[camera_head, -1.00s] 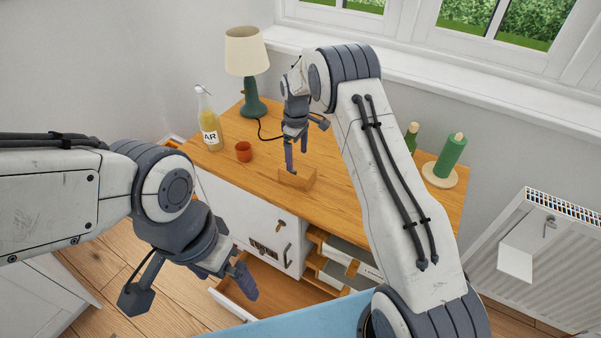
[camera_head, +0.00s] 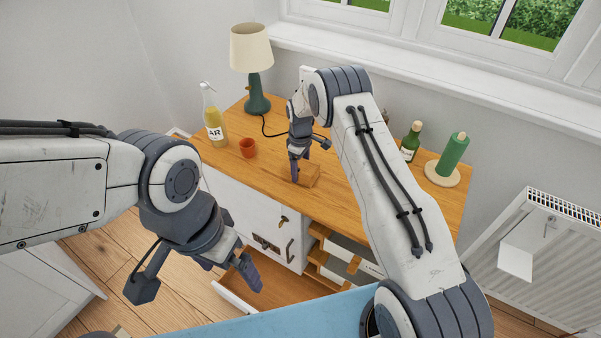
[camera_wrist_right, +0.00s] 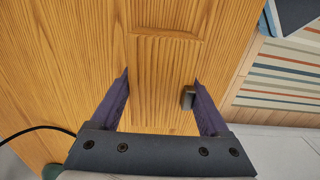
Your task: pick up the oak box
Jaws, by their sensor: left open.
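The oak box (camera_head: 310,175) is a small light-wood block on the wooden desk top (camera_head: 270,158), near its front edge. My right gripper (camera_head: 298,168) points down at the box and hides its left part. In the right wrist view the box (camera_wrist_right: 160,85) lies between the two spread purple fingers (camera_wrist_right: 161,78). The fingers are close to its sides; whether they touch or grip it I cannot tell. My left gripper (camera_head: 200,282) is open and empty, low in front of the desk, over the floor and drawer area.
On the desk stand a lamp (camera_head: 251,48), a soap-like bottle (camera_head: 213,128), a terracotta cup (camera_head: 248,148), a green bottle (camera_head: 411,142) and a green roll on a stand (camera_head: 453,155). A lower drawer (camera_head: 240,295) is pulled out. A radiator (camera_head: 540,250) is at the right.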

